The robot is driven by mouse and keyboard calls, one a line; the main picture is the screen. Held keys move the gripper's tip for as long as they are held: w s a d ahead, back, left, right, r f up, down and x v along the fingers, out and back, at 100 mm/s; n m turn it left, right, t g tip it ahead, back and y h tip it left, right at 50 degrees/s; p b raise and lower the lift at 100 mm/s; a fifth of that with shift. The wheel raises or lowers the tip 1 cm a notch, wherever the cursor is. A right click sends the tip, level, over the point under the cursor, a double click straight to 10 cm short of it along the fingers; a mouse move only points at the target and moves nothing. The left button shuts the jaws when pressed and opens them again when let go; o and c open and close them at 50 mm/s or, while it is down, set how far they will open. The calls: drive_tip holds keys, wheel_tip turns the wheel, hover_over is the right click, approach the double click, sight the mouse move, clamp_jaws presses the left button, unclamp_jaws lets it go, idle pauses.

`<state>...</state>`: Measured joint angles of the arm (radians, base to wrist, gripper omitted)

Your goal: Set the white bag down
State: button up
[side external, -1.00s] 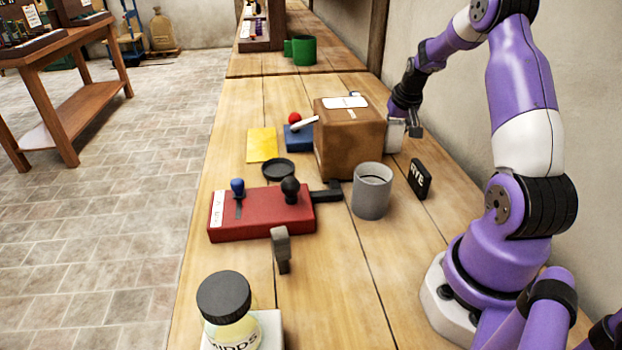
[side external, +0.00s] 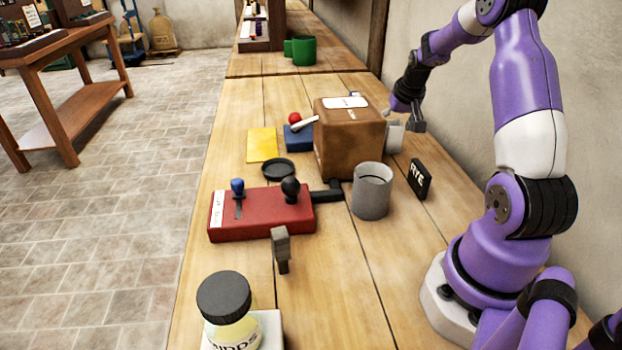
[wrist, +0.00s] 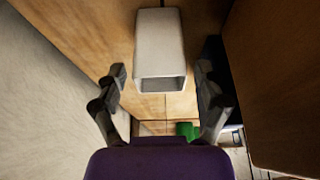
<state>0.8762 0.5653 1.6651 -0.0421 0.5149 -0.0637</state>
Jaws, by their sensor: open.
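The white bag (side external: 396,138) stands on the wooden bench behind the brown box, which hides part of it in the side view. In the wrist view the white bag (wrist: 160,40) shows as a pale, open-mouthed block between and beyond my fingers. My gripper (side external: 403,119) is just above the bag, with its fingers spread. In the wrist view my gripper (wrist: 162,78) has a finger on each side, both apart from the bag, and holds nothing.
The brown box (side external: 348,145) is close beside the bag, and the wall (side external: 455,105) is on the other side. A grey cup (side external: 371,192) and a black RYE sign (side external: 419,179) stand nearer. A red device (side external: 262,213) lies further left.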

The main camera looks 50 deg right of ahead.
drive_tip(key=v, duration=1)
drive_tip(key=a+r, duration=0.1)
drive_tip(key=a, duration=0.2)
drive_tip(key=w+a+r+n, duration=0.1)
drive_tip(key=a, duration=0.2)
drive_tip(key=w+a+r+n+t, duration=0.1)
drive_tip(key=a, duration=0.2)
drive_tip(key=shift+a+r, duration=0.15)
drive_tip(key=shift+a, duration=0.2)
drive_tip(key=s+a+n+y, duration=0.1)
drive_tip(key=s+a+n, duration=0.2)
drive_tip(key=a, duration=0.7)
drive_tip(key=s+a+n+t+y, duration=0.1)
drive_tip(key=s+a+n, duration=0.3)
drive_tip(key=a, duration=0.6)
drive_tip(key=shift+s+y, duration=0.2)
drive_tip(key=shift+y, duration=0.4)
